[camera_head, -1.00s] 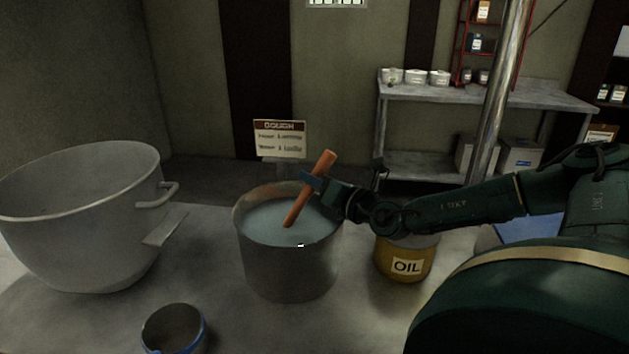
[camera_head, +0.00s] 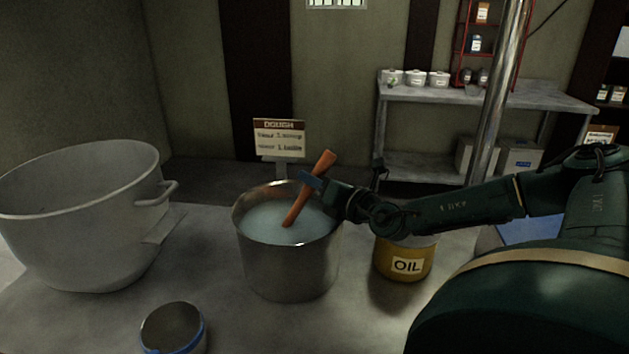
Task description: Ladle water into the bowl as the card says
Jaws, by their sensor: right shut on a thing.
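A metal pot of water (camera_head: 290,268) stands in the middle of the table. My right gripper (camera_head: 316,186) is shut on the orange-brown ladle handle (camera_head: 308,190) above the pot. The handle leans to the right and its lower end meets the water; the ladle's cup is hidden. A large grey bowl (camera_head: 80,240) with a side handle stands at the left. The card (camera_head: 279,138), headed DOUGH, stands behind the pot; its two lines are small, the lower seeming to read "Water 1 ladle". My left gripper is not in view.
A yellow OIL tin (camera_head: 405,260) stands right of the pot, under my right arm. A small blue-rimmed container (camera_head: 173,328) is at the front. Bare table (camera_head: 215,255) lies between bowl and pot. A shelf table (camera_head: 490,95) stands behind.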

